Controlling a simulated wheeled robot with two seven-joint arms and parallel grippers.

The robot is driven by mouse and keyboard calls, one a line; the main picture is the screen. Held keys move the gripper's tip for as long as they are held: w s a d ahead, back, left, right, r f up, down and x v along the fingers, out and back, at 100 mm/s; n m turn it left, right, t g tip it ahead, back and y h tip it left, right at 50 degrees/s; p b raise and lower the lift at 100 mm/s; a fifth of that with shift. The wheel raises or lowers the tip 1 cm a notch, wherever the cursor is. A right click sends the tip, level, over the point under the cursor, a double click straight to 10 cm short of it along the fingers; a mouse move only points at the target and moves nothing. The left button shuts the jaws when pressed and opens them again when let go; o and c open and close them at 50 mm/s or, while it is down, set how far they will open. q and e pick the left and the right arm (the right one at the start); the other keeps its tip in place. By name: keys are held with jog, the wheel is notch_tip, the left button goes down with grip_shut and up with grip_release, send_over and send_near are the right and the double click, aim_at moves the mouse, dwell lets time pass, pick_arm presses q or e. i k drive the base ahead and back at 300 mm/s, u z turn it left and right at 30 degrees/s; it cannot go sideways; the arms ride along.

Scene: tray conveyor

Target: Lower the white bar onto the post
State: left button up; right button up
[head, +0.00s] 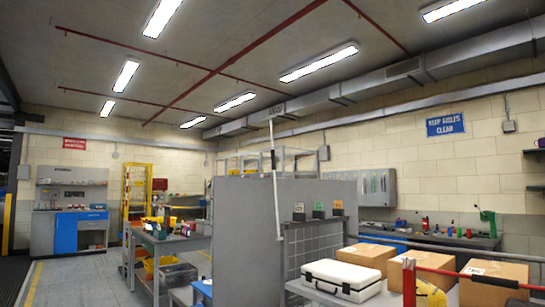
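A thin white bar (276,195) stands nearly upright, leaning slightly, in the middle of the head view. A small dark band (273,160) sits partway along it. Its lower end is near the right edge of a grey partition (240,215). A red post (409,283) stands at the lower right, with a red rail running right from its upper part; I cannot tell whether this is the task's post. Neither of my grippers is in view, so nothing shows in contact with the bar.
A white case (341,279) with dark trim lies on a grey surface at the lower right, beside cardboard boxes (370,254). A grey rail (450,247) crosses behind. Workbenches line the right wall. A cluttered bench (170,240) stands left of the partition; the floor at far left is clear.

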aim_at(272, 152)
jog(key=u, duration=0.8)
jog(key=i, duration=1.05)
jog(key=u, duration=0.55)
jog(key=i, duration=1.9)
jog(key=z, duration=0.65)
